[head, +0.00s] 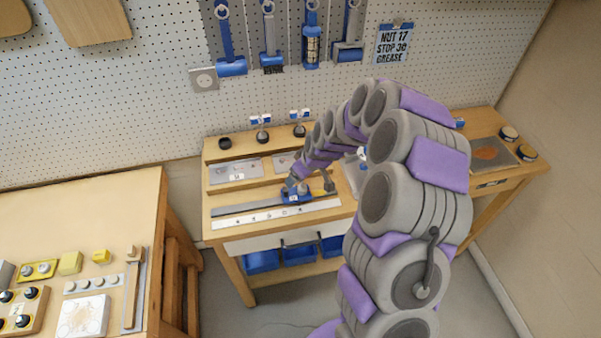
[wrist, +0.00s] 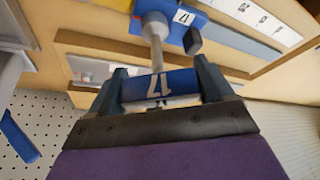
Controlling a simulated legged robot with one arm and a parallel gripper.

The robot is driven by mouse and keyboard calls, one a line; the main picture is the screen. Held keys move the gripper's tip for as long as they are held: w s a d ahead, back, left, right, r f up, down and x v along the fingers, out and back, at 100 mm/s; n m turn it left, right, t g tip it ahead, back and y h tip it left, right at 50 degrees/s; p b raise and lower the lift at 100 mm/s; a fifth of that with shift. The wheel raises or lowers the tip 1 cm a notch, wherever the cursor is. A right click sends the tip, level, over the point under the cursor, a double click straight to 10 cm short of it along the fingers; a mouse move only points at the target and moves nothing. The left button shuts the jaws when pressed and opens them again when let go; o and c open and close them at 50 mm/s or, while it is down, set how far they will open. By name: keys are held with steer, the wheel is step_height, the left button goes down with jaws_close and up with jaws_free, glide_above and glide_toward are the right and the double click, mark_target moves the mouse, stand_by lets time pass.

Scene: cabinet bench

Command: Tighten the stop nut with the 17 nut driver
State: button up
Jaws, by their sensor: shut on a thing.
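My gripper (wrist: 158,85) is shut on the blue 17 nut driver (wrist: 160,86), whose white "17" label shows between the fingers in the wrist view. The driver's grey shaft (wrist: 157,54) runs to a round grey fitting (wrist: 155,23) on the blue stop block (wrist: 190,18). The stop nut itself cannot be made out there. In the head view the stop block (head: 296,193) sits on the rail of the bench, and my gripper (head: 295,183) is just over it. The driver is mostly hidden by my arm there.
A ruled strip (head: 270,215) lies along the bench front (head: 222,229). Blue-handled tools (head: 269,45) hang on the pegboard beside a card (head: 393,45) reading "NUT 17 STOP 36 GREASE". Blue bins (head: 262,261) sit below. A second table (head: 80,210) stands left.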

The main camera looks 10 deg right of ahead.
steer(key=shift+d+r+m+t+h+p, duration=0.15)
steer(key=shift+m+h+p, duration=0.25)
steer(key=shift+m+p, duration=0.55)
steer(key=shift+a+f+m+t+h+p, duration=0.15)
steer(key=shift+m+h+p, duration=0.25)
steer(key=shift+m+p, duration=0.55)
steer(key=shift+w+d+m+h+p, duration=0.15)
steer(key=shift+m+h+p, duration=0.65)
steer(key=shift+m+p, duration=1.25)
steer(key=shift+n+b, duration=0.35)
steer(key=shift+n, duration=0.2)
steer(key=shift+r, duration=0.15)
steer(key=shift+r+p, duration=0.6)
steer(key=shift+r, duration=1.55)
